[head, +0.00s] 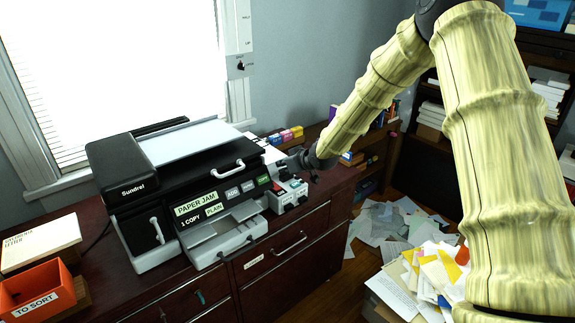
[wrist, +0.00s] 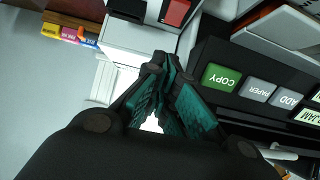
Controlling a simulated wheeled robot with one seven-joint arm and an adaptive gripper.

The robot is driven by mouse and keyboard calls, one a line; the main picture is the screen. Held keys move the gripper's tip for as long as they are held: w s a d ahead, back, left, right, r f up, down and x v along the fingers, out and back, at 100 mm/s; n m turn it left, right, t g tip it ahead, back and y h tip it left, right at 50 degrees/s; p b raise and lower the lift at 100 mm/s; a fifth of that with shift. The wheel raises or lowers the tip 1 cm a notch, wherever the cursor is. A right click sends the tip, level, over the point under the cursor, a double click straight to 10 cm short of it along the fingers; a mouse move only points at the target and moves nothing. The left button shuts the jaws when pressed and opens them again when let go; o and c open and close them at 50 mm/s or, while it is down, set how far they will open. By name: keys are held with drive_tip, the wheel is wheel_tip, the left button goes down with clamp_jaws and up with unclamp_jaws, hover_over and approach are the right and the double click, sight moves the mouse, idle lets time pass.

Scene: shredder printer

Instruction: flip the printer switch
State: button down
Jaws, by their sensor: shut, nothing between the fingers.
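The black and white printer (head: 135,192) stands on the dark wooden cabinet, with a "PAPER JAM" label on its front. In the wrist view, its panel shows a green COPY button (wrist: 221,78). A small pale box (head: 290,198) stands against the printer's right side. A red rocker switch (wrist: 177,12) in a dark frame shows on the pale box at the top of the wrist view; its position is unclear. My gripper (wrist: 167,62) is shut and empty, its tips over the pale box, just below the switch in the picture. The head view mostly hides the fingers.
Colored cartons (head: 285,135) stand behind the pale box. An orange TO SORT bin (head: 45,290) is at the left of the cabinet top. Papers (head: 385,225) litter the floor to the right. A white wall panel (head: 239,40) with a black knob hangs by the window.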

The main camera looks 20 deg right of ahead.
sight(277, 186)
drive_tip(key=p+x, duration=0.1)
drive_tip(key=x, duration=0.4)
drive_tip(key=shift+a+f+p, duration=0.1)
drive_tip(key=shift+f+p, duration=0.5)
drive_tip(key=shift+f, duration=0.35)
drive_tip(key=shift+w+f, duration=0.2)
drive_tip(key=shift+f, duration=0.75)
drive_tip(key=shift+p, duration=0.45)
